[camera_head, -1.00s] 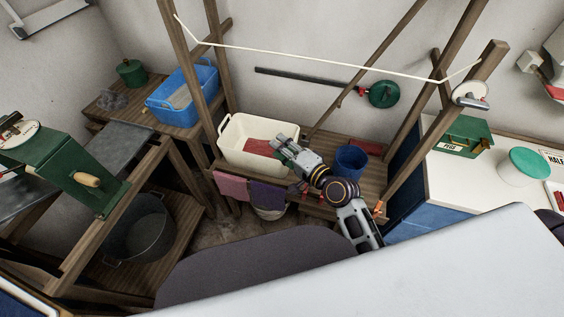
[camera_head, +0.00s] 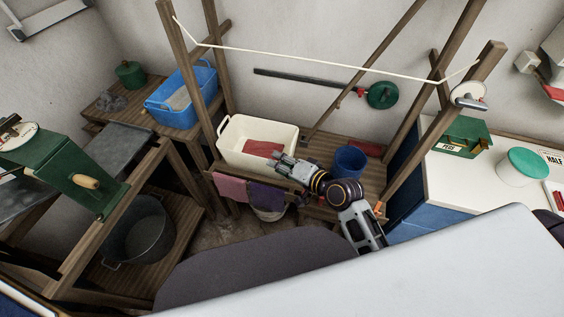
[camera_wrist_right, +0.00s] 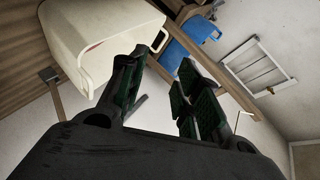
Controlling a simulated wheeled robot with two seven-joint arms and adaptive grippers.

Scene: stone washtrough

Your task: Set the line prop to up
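A white line (camera_head: 300,54) runs slackly between wooden posts above the bench. A slanting wooden pole (camera_head: 372,70) stands behind it, and a dark bar (camera_head: 310,79) with a green round disc (camera_head: 382,95) lies along the back wall. A white disc with a grey handle (camera_head: 470,99) is on the right post. I cannot tell for certain which of these is the line prop. My right gripper (camera_head: 277,164) is low at the front of the cream tub, well below the line. Its fingers are apart and empty in the right wrist view (camera_wrist_right: 163,82). My left gripper is out of view.
The cream tub (camera_head: 232,151) and a blue bucket (camera_head: 350,161) stand on the bench. A blue basket (camera_head: 165,112) stands left, a green box (camera_head: 466,137) right. Wooden posts frame the space above the bench.

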